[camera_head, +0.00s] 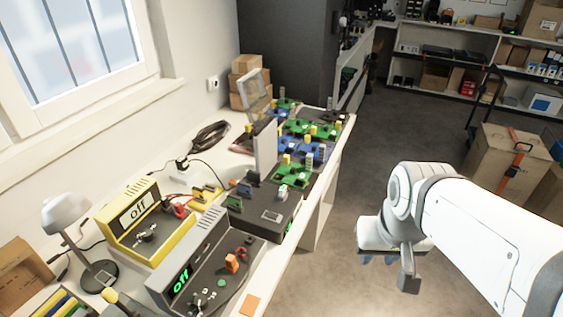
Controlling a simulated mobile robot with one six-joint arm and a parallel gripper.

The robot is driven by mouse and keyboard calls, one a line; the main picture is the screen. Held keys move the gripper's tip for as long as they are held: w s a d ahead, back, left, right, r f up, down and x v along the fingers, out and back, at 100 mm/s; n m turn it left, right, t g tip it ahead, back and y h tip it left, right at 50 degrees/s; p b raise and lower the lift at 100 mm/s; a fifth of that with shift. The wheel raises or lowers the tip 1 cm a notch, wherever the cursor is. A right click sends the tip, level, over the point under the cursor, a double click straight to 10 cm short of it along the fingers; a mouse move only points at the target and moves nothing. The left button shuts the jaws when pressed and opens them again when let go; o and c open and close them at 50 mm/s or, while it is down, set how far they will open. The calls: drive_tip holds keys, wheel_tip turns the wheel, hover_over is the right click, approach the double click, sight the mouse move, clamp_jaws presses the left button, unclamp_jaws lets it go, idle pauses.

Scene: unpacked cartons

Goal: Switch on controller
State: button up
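A grey controller box (212,272) stands on the white bench at the lower middle, with a green "off" on its display, an orange switch (232,262) and several small knobs. Behind it to the left is a yellow box (148,222) whose white display also reads "off". I cannot tell which box the task means by controller. My gripper (384,262) hangs over the floor to the right of the bench, apart from both boxes. Its fingers are small and partly hidden, so its opening is unclear; I see nothing held in it.
A lamp (68,212) stands at left. Cartons (505,160) stand on the floor at right. The floor (380,130) between is clear.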

drive_tip(key=shift+m, duration=0.4)
drive_tip(key=w+a, duration=0.1)
drive_tip(key=w, duration=0.1)
drive_tip(key=w+a+r, duration=0.1)
drive_tip(key=w, duration=0.1)
drive_tip(key=w+a+r, duration=0.1)
drive_tip(key=w, duration=0.2)
drive_tip(key=shift+a+p, duration=0.1)
drive_tip(key=shift+p, duration=0.3)
drive_tip(key=c, duration=0.6)
drive_tip(key=shift+m+g+y, duration=0.4)
drive_tip(key=shift+m+g, duration=0.1)
drive_tip(key=w+a, duration=0.1)
drive_tip(key=w, duration=0.1)
drive_tip(key=w+a, duration=0.3)
drive_tip(key=w, duration=0.2)
drive_tip(key=shift+w+a+r+p, duration=0.1)
drive_tip(key=shift+a+r+p, duration=0.05)
drive_tip(key=shift+a+p, duration=0.2)
clamp_jaws()
drive_tip(key=w+a+f+m, duration=0.1)
drive_tip(key=w+a+f, duration=0.1)
drive_tip(key=w+a, duration=0.4)
drive_tip(key=w+a+f+m+g+p, duration=0.1)
drive_tip(key=w+a+f, duration=0.2)
drive_tip(key=w+a, duration=0.3)
drive_tip(key=shift+a+f+y+p, duration=0.3)
drive_tip(key=shift+a+f, duration=0.05)
drive_tip(key=shift+a, duration=0.5)
